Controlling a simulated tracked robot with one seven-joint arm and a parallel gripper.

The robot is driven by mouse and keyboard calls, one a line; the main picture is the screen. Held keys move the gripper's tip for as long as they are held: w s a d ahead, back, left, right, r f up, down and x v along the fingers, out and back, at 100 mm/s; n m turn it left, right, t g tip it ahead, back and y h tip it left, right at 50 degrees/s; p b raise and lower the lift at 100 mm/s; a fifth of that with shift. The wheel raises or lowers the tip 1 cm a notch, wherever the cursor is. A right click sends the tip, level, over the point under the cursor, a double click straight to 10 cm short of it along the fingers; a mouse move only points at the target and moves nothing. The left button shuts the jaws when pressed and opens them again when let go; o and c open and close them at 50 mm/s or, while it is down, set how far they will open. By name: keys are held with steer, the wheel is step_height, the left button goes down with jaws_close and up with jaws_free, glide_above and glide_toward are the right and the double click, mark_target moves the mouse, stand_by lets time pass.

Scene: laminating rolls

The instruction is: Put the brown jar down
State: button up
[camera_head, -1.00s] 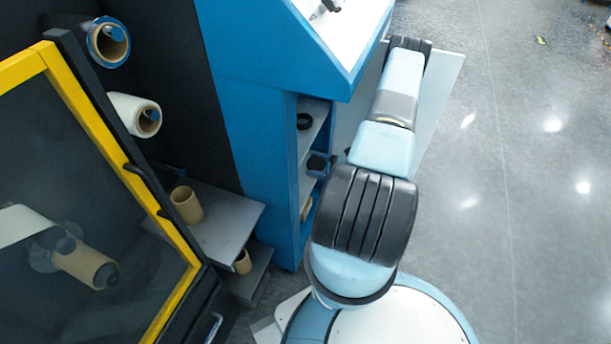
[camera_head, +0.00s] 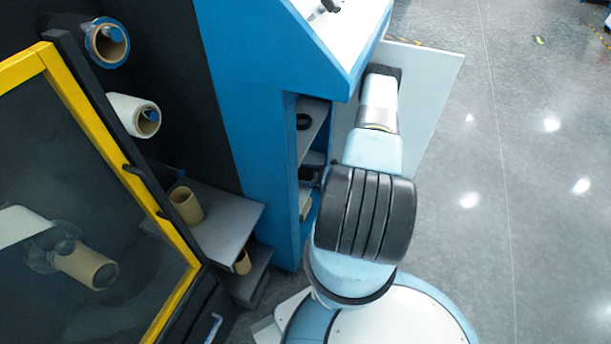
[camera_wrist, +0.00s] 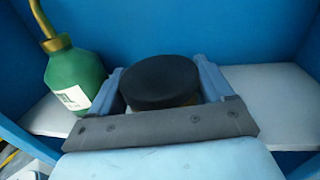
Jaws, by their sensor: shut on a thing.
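In the wrist view, the brown jar (camera_wrist: 160,84) shows mainly as a wide round black lid, with a sliver of its body below. My gripper (camera_wrist: 162,72) is shut on it, with one blue-grey finger on each side. The jar looks upright over a pale shelf (camera_wrist: 275,100) inside a blue compartment. Its base is hidden by the gripper, so I cannot tell whether it touches the shelf. In the head view, the gripper and jar are hidden behind my arm and the blue cabinet.
A green bottle (camera_wrist: 72,80) with a brass-coloured top stands left of the jar. Free shelf lies to the right. A blue back wall (camera_wrist: 220,25) closes the compartment. The blue cabinet (camera_head: 262,150) has open side shelves, beside a yellow-framed machine door (camera_head: 110,135).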

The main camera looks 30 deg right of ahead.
steer(key=o, duration=1.1)
steer(key=v, duration=1.2)
steer(key=shift+r, duration=0.1)
